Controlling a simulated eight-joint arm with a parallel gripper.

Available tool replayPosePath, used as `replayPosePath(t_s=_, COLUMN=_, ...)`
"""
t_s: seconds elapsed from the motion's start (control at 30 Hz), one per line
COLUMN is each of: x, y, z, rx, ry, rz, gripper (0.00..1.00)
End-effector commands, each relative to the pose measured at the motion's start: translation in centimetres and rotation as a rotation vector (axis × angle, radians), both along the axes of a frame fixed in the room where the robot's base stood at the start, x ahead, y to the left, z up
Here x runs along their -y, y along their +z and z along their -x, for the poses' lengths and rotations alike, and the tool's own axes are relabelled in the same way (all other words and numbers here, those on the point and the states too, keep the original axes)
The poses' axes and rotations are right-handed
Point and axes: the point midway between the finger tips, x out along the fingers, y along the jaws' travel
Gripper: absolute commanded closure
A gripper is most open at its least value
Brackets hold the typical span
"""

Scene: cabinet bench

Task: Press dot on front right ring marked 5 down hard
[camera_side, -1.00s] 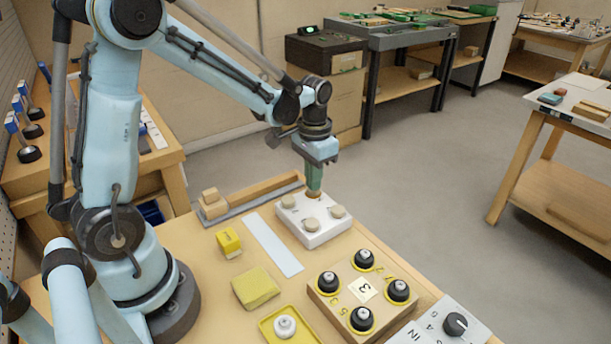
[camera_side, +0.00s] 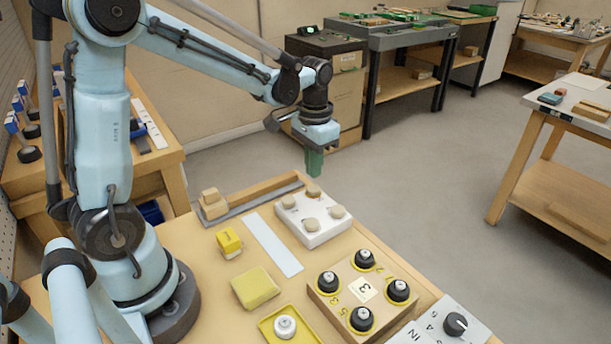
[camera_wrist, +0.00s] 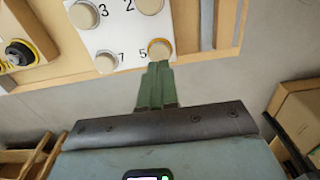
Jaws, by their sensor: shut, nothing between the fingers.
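A white block (camera_side: 300,233) on the bench carries round pale dots in rings. In the wrist view the block (camera_wrist: 122,32) shows the printed numbers 2, 3, 5 and 7. The dot by the 5 (camera_wrist: 159,48) has an orange-brown rim, and its disc looks whole. In the side view this dot appears to be the one at the back corner (camera_side: 314,191). My gripper (camera_side: 315,173) has green fingers that are shut and empty. In the wrist view the fingertips (camera_wrist: 159,66) point just below the dot.
A wooden block with black knobs in yellow rings (camera_side: 340,303) stands in front of the white block. A yellow cube (camera_side: 229,241), a yellow pad (camera_side: 255,287), a white strip (camera_side: 272,246) and a wooden rail (camera_side: 262,189) lie nearby. The bench edge is close behind the white block.

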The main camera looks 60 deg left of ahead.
Motion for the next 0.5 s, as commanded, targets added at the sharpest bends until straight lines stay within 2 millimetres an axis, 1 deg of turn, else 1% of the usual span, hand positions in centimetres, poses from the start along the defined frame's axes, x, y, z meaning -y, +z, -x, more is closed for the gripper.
replayPosePath(t_s=0.5, x=0.0, y=3.8, z=0.0, rx=0.0, ry=0.0, rz=0.0, gripper=1.0)
